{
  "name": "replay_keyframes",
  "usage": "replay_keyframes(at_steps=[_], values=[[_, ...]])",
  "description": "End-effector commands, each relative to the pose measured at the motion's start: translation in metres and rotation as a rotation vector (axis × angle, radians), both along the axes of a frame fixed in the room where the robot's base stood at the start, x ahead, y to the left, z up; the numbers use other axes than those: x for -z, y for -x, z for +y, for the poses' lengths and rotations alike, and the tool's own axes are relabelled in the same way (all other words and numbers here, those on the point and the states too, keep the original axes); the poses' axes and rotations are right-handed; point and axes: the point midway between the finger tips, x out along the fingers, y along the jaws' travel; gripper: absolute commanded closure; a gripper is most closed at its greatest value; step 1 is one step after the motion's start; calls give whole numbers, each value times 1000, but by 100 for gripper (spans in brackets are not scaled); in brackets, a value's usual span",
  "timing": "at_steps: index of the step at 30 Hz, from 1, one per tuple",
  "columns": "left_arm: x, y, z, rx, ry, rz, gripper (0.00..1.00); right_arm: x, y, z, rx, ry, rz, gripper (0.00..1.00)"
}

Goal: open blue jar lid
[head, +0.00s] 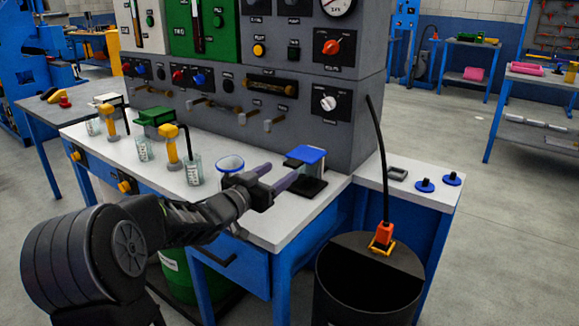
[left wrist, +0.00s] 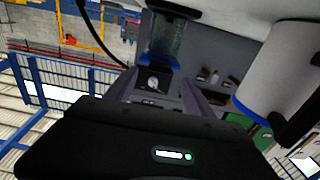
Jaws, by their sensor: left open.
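A white jar with a blue rim (head: 229,163) stands on the white bench, just left of my left gripper in the head view. Its pale side and blue rim (left wrist: 285,70) show large at the right of the left wrist view, which is upside down. I cannot tell whether its top is a lid or an opening. That stand appears between the fingers in the left wrist view (left wrist: 160,62). My right gripper is out of view.
Glass jars (head: 194,170) and yellow-handled valves (head: 171,150) line the bench to the left. A grey panel (head: 300,90) with knobs rises behind. A black bin (head: 368,285) and a side bench with blue knobs (head: 425,185) stand at right.

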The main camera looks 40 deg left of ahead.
Motion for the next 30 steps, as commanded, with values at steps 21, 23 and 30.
replay_keyframes(at_steps=[21,23,30], values=[[0,-57,1,0,1,0,38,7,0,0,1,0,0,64],[0,-57,1,0,1,0,43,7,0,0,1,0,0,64],[0,-57,1,0,0,0,63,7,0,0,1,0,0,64]])
